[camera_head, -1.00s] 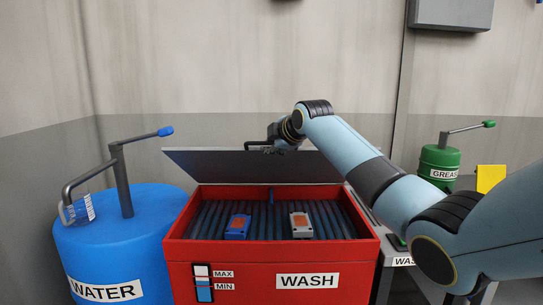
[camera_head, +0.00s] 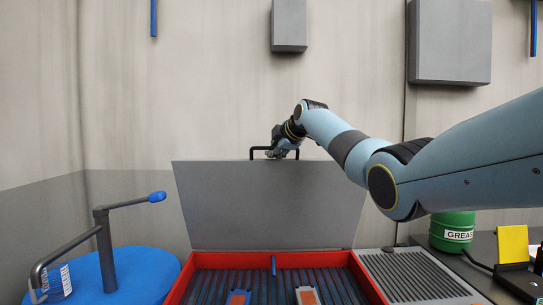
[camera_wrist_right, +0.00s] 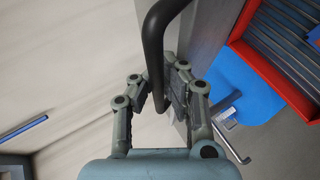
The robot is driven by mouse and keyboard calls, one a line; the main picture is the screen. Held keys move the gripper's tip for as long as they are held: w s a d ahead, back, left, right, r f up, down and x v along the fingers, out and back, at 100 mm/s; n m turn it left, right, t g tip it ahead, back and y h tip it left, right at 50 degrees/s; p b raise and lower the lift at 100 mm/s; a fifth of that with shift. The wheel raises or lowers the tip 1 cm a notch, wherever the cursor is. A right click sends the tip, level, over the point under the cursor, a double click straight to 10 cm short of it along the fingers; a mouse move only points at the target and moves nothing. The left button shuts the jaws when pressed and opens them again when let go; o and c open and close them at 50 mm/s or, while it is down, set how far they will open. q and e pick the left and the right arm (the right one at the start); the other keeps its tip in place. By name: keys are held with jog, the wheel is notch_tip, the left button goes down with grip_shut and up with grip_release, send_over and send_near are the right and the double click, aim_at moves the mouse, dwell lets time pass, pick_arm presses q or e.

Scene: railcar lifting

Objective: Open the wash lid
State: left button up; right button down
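The grey wash lid (camera_head: 270,205) stands raised at the back of the red wash box (camera_head: 200,260), close to upright. Its black handle (camera_head: 256,152) is on the lid's top edge and crosses the right wrist view (camera_wrist_right: 154,50). My left gripper is not in view.
In the box lie a blue block (camera_head: 237,298) and a grey block (camera_head: 307,296), both with orange tops. A blue water barrel (camera_head: 140,275) with a lever stands left. A green grease can (camera_head: 452,230) stands right. Grey wall boxes (camera_head: 289,25) hang above.

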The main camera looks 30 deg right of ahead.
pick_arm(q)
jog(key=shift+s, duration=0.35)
pick_arm(e)
jog(key=shift+w+r, duration=0.1)
jog(key=shift+r, duration=0.4)
jog(key=c, duration=2)
grip_release()
jog(key=o, duration=0.6)
jog(key=shift+s+r, duration=0.1)
jog(key=shift+s, duration=0.25)
jog(key=shift+o, duration=0.2)
jog(key=shift+f, duration=0.2)
jog(key=v, duration=1.2)
